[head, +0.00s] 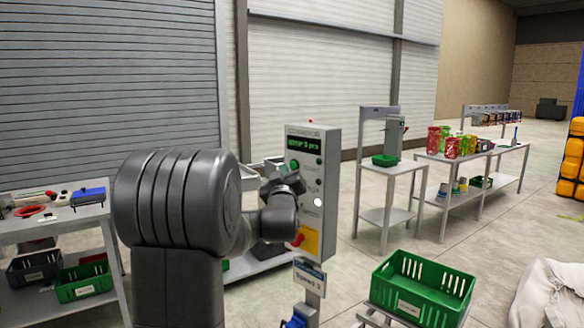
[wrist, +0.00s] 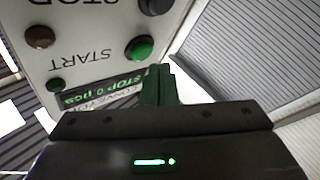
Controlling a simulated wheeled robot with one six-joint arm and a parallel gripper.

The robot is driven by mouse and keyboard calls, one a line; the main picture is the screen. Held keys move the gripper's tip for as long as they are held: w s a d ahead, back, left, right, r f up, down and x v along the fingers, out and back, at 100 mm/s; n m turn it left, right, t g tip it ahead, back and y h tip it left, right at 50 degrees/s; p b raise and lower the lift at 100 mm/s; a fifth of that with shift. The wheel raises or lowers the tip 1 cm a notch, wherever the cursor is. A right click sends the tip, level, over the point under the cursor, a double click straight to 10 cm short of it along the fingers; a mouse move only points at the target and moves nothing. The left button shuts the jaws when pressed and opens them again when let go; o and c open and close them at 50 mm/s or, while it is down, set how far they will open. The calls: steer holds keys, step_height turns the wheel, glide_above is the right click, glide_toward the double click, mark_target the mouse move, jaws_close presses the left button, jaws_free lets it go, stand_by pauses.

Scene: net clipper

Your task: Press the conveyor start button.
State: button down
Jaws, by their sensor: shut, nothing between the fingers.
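The conveyor control panel (head: 322,195) is a grey upright box on a post, with a lit display (head: 303,145) reading STOP and 0 pcs. The round green start button (head: 294,164) is at the panel's upper left, below the display. In the wrist view, the panel is upside down and the green button (wrist: 139,47) sits beside the START label. My gripper (wrist: 160,84) is shut and empty, with its fingertips close to this button. I cannot tell whether they touch. In the head view, my gripper (head: 288,185) is in front of the panel, partly hiding its face.
A red knob on a yellow plate (head: 309,240) is lower on the panel. A green crate (head: 422,285) stands at the front right. A table with a blue-lidded box (head: 88,195) is at the left. Shelves with goods (head: 455,160) stand behind right, with open floor between.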

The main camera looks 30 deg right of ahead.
stand_by(0.4)
steer(key=shift+w+d+b, duration=0.1)
steer(key=shift+d+b, duration=0.3)
steer(key=shift+b, duration=0.1)
steer(key=shift+w+d, duration=0.15)
steer(key=shift+d, duration=0.25)
stand_by(0.5)
steer(key=shift+b, duration=0.3)
steer(key=shift+s+a+b, duration=0.25)
steer(key=shift+a+b, duration=0.4)
steer(key=shift+a, duration=0.15)
